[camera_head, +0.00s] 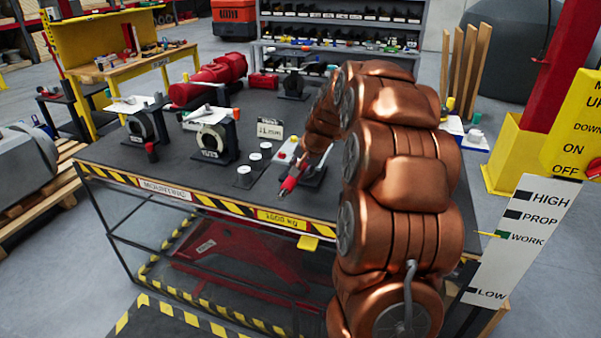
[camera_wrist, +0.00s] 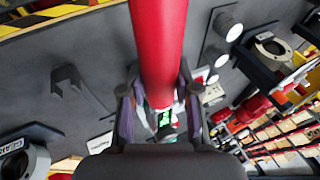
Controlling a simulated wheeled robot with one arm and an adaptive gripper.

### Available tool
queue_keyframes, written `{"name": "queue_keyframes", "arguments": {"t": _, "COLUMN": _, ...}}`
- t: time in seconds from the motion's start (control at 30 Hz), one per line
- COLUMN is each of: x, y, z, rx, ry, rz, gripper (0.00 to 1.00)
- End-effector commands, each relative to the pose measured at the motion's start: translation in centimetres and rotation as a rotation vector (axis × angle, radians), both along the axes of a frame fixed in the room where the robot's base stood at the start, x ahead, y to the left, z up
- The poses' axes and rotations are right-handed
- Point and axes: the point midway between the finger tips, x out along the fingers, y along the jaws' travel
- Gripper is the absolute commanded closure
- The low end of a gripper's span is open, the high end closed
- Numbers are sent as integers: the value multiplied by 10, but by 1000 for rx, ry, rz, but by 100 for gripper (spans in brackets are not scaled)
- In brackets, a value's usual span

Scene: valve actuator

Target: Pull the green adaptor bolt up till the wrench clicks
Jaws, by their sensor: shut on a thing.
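My gripper (camera_wrist: 156,92) is shut on a wrench with a thick red handle (camera_wrist: 158,40). In the wrist view the handle runs up out of the picture, and a small lit green display (camera_wrist: 165,119) shows between the fingers. In the head view the red wrench (camera_head: 290,184) is tilted at the front part of the dark workbench (camera_head: 190,184), and my arm hides much of the gripper. I cannot make out a green adaptor bolt or whether the wrench touches one.
Ring-shaped housings on stands (camera_head: 210,141) and several white discs (camera_head: 255,157) stand left of the wrench. A small sign (camera_head: 269,129) and a light box (camera_head: 285,151) are close behind it. A yellow-black striped edge (camera_head: 213,204) borders the bench. Red equipment (camera_head: 208,79) lies at the back.

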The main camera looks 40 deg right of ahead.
Motion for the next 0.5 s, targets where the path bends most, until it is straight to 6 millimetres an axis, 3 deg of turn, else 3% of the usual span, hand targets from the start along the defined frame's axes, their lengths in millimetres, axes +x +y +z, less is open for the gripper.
{"name": "queue_keyframes", "arguments": {"t": 0.5, "x": 0, "y": -3, "z": 17, "rx": -4, "ry": -3, "rz": -4, "gripper": 100}}
